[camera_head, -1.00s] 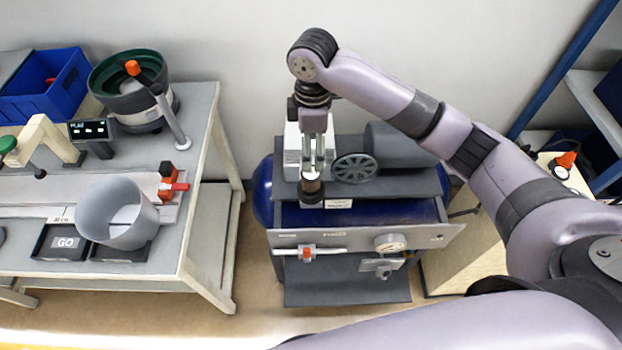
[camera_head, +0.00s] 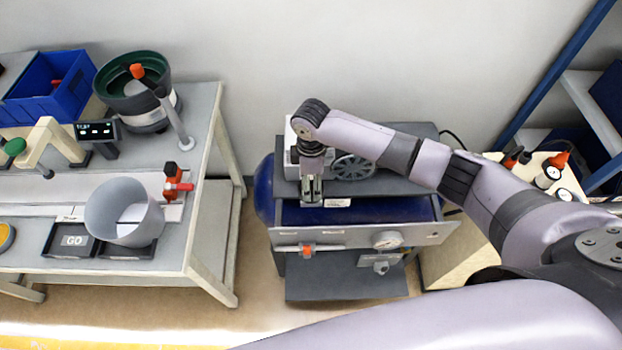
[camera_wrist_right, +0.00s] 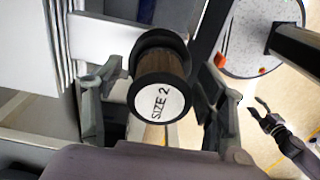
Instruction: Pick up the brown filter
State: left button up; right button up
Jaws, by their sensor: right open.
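The brown filter (camera_wrist_right: 161,84) shows in the right wrist view as a short brown cylinder with dark ends and a white face marked "SIZE 2". My right gripper (camera_head: 312,196) is open over the front of the compressor (camera_head: 358,213). In the wrist view its fingers stand on both sides of the filter, with no clear contact. In the head view the gripper and wrist hide the filter. My left gripper (camera_wrist_right: 258,108) shows small at the right of the wrist view, with its fingers apart; the head view does not show it.
A workbench (camera_head: 203,130) at left carries a grey bowl (camera_head: 124,212), a green-lined feeder bowl (camera_head: 133,83) and a blue bin (camera_head: 55,88). A flywheel (camera_head: 352,167) and a white box sit close to the right gripper. Floor is clear between bench and compressor.

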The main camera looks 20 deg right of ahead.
jog(key=c, duration=1.4)
jog(key=shift+r, duration=0.15)
